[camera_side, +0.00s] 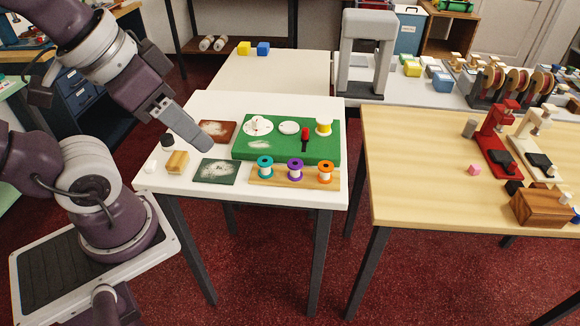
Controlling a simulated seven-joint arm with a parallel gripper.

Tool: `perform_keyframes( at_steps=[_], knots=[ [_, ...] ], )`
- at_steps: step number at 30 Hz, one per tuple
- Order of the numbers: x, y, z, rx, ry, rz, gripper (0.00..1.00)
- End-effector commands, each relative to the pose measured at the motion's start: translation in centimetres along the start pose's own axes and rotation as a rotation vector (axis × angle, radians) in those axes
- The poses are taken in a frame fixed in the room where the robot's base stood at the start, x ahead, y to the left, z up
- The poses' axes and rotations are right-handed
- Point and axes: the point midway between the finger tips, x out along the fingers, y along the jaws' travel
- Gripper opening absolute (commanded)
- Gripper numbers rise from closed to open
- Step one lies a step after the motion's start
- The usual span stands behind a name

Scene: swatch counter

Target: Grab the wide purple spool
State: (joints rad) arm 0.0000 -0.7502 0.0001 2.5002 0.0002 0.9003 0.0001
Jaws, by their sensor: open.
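The purple spool (295,169) stands upright in the middle of a wooden strip (280,181) at the front right of the white table. A teal spool (265,167) stands to its left and an orange spool (325,172) to its right. My gripper (205,144) is open and empty, held over the left part of the white table. It is left of and behind the purple spool, well apart from it. The finger gap is hard to make out from this side.
A green board (288,151) behind the spools holds white discs, a yellow spool (323,127) and a red-handled tool (305,139). A dark green swatch (217,171), a red-brown swatch (224,126) and a wooden block (177,162) lie near my gripper. A wooden table (420,190) stands right.

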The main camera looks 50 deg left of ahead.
Motion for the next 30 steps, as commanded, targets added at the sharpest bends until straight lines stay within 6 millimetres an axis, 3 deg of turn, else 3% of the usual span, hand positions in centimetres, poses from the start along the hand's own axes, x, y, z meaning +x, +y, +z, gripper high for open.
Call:
perform_keyframes(
  at_steps=[14,18,26,30],
  knots=[
    [0.0,0.0,0.0,0.000,0.000,0.000,0.44],
    [0.0,0.0,0.0,0.000,0.000,0.000,0.61],
    [0.0,0.0,0.0,0.003,-0.002,-0.001,0.61],
    [1.7,-1.1,-0.1,0.129,-0.125,-0.053,0.61]
  ],
)
